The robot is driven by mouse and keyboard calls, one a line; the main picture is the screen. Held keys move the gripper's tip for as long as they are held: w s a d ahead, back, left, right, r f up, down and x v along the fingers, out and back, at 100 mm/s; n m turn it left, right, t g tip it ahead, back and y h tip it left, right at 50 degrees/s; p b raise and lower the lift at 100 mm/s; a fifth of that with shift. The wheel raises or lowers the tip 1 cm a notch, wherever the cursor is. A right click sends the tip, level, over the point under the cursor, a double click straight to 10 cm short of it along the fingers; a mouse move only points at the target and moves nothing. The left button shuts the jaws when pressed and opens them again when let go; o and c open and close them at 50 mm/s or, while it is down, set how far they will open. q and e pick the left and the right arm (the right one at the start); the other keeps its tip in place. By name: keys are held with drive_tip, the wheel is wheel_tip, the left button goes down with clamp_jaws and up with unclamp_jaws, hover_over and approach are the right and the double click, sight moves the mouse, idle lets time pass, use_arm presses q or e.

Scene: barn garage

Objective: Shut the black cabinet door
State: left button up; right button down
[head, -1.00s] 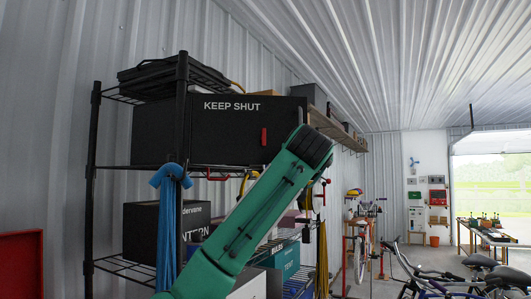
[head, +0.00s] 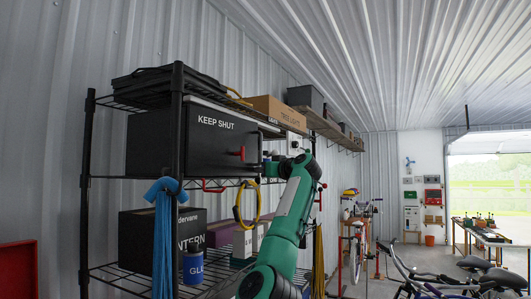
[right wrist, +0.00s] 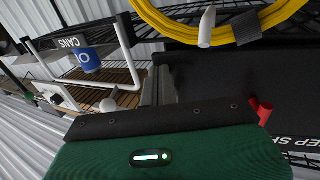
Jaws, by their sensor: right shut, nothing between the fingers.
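The black cabinet (head: 150,140) sits on the wire shelf under the top tier. Its black door (head: 215,150) carries the words KEEP SHUT and a red handle (head: 240,153). The door slants away to the right, and a pale strip shows along its top edge. I cannot tell whether it is fully flush. My right gripper (head: 268,162) is shut and empty by the door's right end, right of the handle. In the right wrist view the shut fingers (right wrist: 162,86) are beside the dark door face (right wrist: 225,80); the red handle also shows there (right wrist: 262,111). My left gripper is out of view.
The rack's black post (head: 177,120) stands before the cabinet's left part. A blue hose (head: 163,235) and a yellow cable loop (head: 238,205) hang from the rack. Bikes (head: 440,280) stand at lower right.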

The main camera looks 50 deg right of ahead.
drive_tip(key=w+p, duration=0.1)
drive_tip(key=w, duration=0.2)
drive_tip(key=shift+w+y, duration=0.3)
drive_tip(key=shift+w, duration=0.1)
drive_tip(key=shift+r+p, duration=0.15)
drive_tip(key=shift+p, duration=0.2)
drive_tip(key=shift+a, duration=0.1)
